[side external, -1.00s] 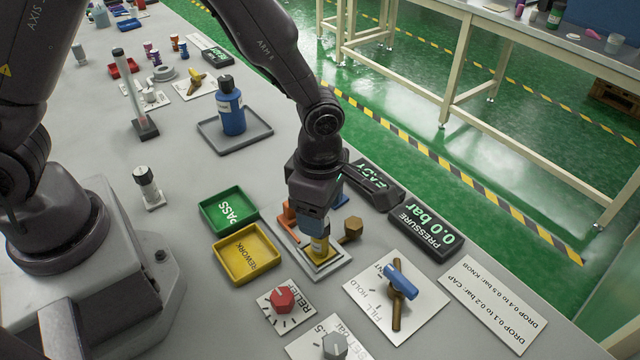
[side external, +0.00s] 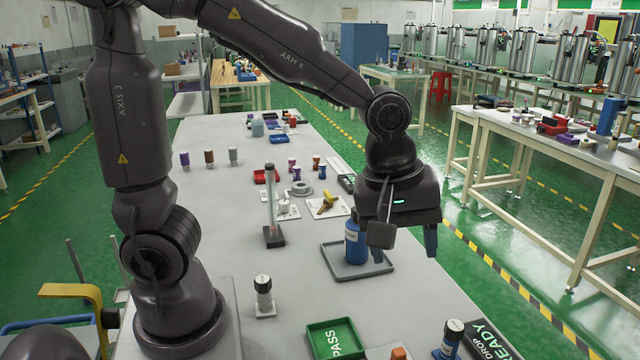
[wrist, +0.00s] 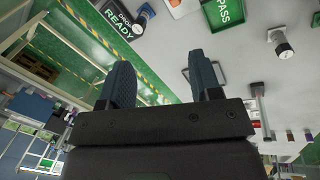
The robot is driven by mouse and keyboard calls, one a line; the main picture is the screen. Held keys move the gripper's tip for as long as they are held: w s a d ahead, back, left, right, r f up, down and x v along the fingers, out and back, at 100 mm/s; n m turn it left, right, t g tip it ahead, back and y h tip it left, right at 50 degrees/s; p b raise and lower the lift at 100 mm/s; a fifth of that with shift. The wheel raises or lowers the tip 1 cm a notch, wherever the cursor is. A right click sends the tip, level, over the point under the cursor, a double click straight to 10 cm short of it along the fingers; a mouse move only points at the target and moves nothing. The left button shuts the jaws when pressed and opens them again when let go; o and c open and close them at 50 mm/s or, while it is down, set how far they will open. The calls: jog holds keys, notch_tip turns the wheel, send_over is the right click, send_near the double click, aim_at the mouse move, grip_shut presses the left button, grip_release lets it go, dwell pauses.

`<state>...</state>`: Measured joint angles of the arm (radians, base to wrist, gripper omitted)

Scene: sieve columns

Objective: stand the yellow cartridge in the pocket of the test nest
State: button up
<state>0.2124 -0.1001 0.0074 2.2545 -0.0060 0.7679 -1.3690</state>
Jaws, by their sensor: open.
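My gripper (side external: 405,243) is raised high, its two fingers apart with nothing between them. In the wrist view the open fingers (wrist: 160,62) also show empty. The yellow cartridge is in neither current view. The pocket of the test nest is also out of view. An orange post (side external: 400,353) and a blue part (side external: 449,340) show at the bottom edge of the side view, where the nest's far end appears to be. In the wrist view a pale plate edge (wrist: 184,9) at the top may be part of the nest; I cannot tell.
A blue bottle (side external: 352,243) stands on a grey tray (side external: 335,262), partly behind my gripper. The green PASS tray (side external: 318,340), a READY display (side external: 490,340), a small capped fitting (side external: 264,295) and a clear column (side external: 272,210) stand nearby. Free table lies left of the tray.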

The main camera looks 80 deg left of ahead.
jog(key=s+a+r+m+t, duration=0.3)
jog(key=s+a+r+m, duration=0.3)
jog(key=s+m, duration=0.3)
jog(key=r+m, duration=0.1)
jog(key=m, duration=0.3)
jog(key=shift+s+y, duration=0.3)
jog(key=shift+s, duration=0.05)
